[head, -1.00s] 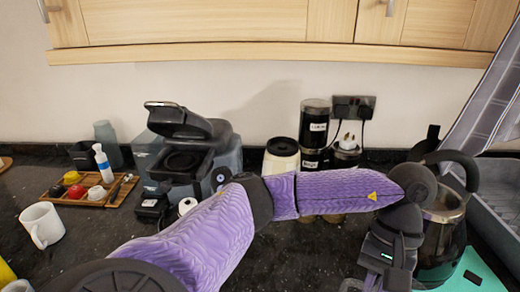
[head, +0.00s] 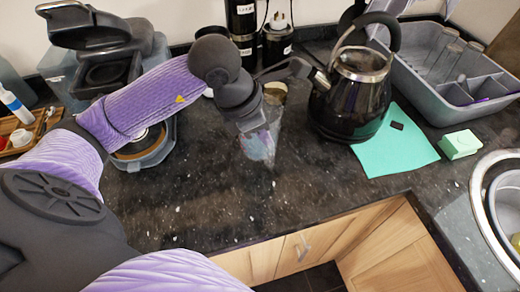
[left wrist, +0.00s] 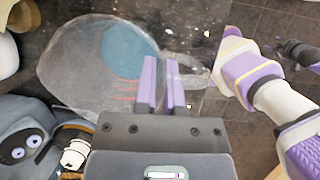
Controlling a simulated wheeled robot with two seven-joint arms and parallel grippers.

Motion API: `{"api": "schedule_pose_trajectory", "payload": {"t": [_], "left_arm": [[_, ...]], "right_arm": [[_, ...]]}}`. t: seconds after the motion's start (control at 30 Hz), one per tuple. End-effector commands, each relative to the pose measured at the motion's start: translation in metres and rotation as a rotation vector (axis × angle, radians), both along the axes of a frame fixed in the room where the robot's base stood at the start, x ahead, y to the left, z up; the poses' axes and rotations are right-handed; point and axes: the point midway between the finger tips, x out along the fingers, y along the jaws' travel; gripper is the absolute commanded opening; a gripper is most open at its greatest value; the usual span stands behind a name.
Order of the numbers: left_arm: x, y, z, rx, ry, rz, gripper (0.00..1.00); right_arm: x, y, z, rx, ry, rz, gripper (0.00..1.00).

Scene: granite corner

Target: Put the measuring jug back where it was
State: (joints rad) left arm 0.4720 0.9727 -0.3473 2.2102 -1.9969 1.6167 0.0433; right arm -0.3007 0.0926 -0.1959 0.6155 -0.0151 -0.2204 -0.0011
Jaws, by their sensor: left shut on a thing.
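The measuring jug (head: 262,148) is clear plastic with faint red markings. It shows in the head view below my left gripper (head: 254,118), left of the kettle, over the dark granite worktop. In the left wrist view the jug (left wrist: 75,65) fills the upper left, with its handle (left wrist: 192,70) between the purple fingers of my left gripper (left wrist: 163,85), which is shut on it. A blue patch shows through the jug. I cannot tell whether its base touches the worktop. My right gripper does not show in the head view.
A black kettle (head: 350,95) stands just right of the jug by a teal cloth (head: 395,150). A green sponge (head: 459,144), a grey dish rack (head: 430,75) and a sink (head: 500,200) are further right. The worktop's front centre is clear.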

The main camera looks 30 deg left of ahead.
Motion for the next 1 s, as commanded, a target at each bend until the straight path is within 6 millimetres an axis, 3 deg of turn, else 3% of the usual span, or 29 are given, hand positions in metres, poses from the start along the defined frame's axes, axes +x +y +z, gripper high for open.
{"api": "schedule_pose_trajectory", "payload": {"t": [0.03, 0.37, 0.67, 0.7, 0.83, 1.0], "left_arm": [[-0.001, 0.0, -0.017, -0.002, 0.006, 0.0, 0.0], [-0.001, -0.001, -0.072, -0.001, 0.006, -0.004, 0.0], [0.0, 0.0, -0.076, 0.001, 0.001, -0.004, 0.0], [0.0, 0.0, -0.075, 0.0, 0.002, -0.005, 0.18], [0.0, 0.0, -0.075, 0.0, 0.002, -0.005, 0.45], [0.0, 0.0, -0.075, 0.0, 0.002, -0.005, 0.47]], "right_arm": [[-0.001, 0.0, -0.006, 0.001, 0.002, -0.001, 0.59], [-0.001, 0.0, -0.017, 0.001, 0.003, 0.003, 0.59], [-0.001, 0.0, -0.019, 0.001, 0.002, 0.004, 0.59], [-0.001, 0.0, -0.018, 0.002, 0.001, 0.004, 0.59], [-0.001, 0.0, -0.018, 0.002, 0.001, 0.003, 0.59], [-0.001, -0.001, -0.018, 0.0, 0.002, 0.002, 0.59]]}}
